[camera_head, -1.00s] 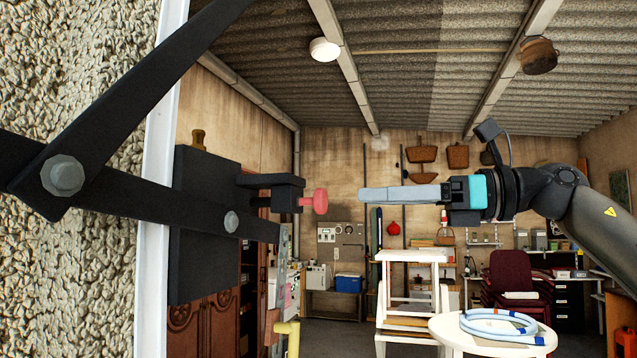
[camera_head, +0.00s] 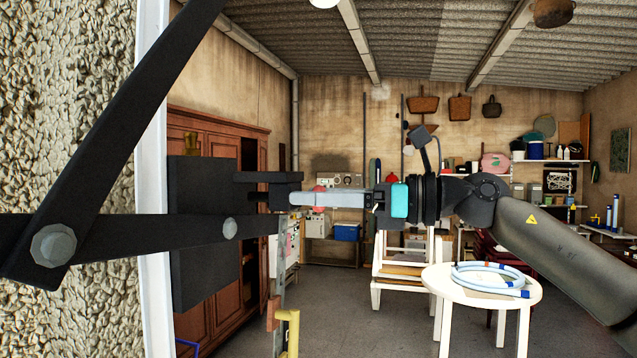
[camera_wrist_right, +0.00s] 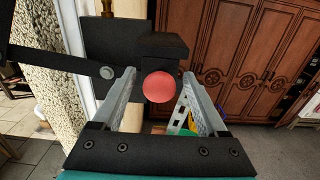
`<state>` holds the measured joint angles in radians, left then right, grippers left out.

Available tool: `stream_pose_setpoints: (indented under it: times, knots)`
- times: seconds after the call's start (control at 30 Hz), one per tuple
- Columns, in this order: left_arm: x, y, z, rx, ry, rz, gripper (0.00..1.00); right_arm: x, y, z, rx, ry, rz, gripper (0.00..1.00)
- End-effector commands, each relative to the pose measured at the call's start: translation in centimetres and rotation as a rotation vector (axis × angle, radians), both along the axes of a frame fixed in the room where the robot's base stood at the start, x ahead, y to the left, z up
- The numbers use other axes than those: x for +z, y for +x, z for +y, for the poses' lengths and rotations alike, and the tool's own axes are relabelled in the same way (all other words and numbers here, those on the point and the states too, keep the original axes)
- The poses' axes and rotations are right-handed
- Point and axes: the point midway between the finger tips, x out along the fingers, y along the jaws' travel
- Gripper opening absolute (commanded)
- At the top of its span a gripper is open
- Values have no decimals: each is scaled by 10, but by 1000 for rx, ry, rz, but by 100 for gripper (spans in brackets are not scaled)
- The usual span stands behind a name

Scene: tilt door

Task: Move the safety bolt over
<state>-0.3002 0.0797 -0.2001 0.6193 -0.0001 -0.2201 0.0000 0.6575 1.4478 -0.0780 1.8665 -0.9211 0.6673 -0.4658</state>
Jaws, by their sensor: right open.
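The safety bolt has a red round knob, seen in the right wrist view (camera_wrist_right: 159,87), on a dark bracket (camera_head: 268,186) at the left. A little of the red shows behind my fingers in the head view. My right gripper (camera_head: 305,197) comes in from the right, its fingertips at the bracket's right end. In the right wrist view its two grey fingers (camera_wrist_right: 160,95) are open, one on each side of the knob, with gaps on both sides. My left gripper is not in view.
A black plate (camera_head: 205,270) and dark lever bars (camera_head: 150,228) stand beside a rough wall (camera_head: 65,120) at the left. A yellow pipe end (camera_head: 288,325) is below. A white round table (camera_head: 455,292) with a blue hose stands at lower right.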

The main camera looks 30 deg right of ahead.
Motion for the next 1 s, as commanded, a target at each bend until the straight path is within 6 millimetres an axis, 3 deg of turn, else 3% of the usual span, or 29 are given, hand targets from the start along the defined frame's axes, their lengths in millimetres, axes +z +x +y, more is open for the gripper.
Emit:
stream_pose_setpoints:
  times: [0.37, 1.0]
  knots:
    - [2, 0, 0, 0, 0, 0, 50, 0, 1, 2, 1, 1, -1, 75]
    - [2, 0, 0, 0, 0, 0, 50, 0, 1, 1, 0, 0, 0, 3]
